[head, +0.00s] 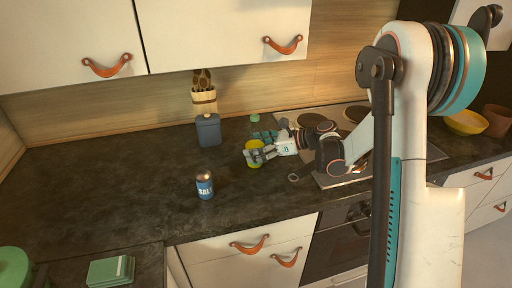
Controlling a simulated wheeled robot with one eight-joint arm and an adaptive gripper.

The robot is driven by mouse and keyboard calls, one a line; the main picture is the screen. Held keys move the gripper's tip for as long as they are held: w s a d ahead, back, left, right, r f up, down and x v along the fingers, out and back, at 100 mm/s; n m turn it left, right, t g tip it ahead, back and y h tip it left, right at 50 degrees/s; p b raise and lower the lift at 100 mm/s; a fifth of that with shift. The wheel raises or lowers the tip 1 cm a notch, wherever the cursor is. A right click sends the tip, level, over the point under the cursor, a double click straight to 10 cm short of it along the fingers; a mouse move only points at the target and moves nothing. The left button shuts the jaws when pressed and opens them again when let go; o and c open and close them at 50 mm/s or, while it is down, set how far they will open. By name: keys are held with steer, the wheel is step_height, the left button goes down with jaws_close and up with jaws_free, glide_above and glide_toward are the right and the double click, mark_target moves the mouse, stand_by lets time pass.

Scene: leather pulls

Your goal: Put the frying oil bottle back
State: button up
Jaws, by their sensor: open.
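A yellow object (252,146), possibly the frying oil bottle, stands on the dark counter left of the stove. It is partly hidden by my gripper (256,156), so I cannot be sure what it is. My gripper reaches in from the right with its fingers open, in front of or around the yellow object; I cannot tell whether they touch it. A small green round thing (255,118) shows just behind, and a teal item beside it is partly covered by my gripper.
A salt can (205,188) stands in front to the left. A blue-grey canister (208,132) and a utensil holder (204,102) are near the back wall. The stove (345,180) is right; a yellow bowl (466,122) lies beyond. The left counter is mostly clear.

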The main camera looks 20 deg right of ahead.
steer(key=p+v, duration=0.3)
steer(key=v, duration=0.9)
steer(key=shift+f, duration=0.1)
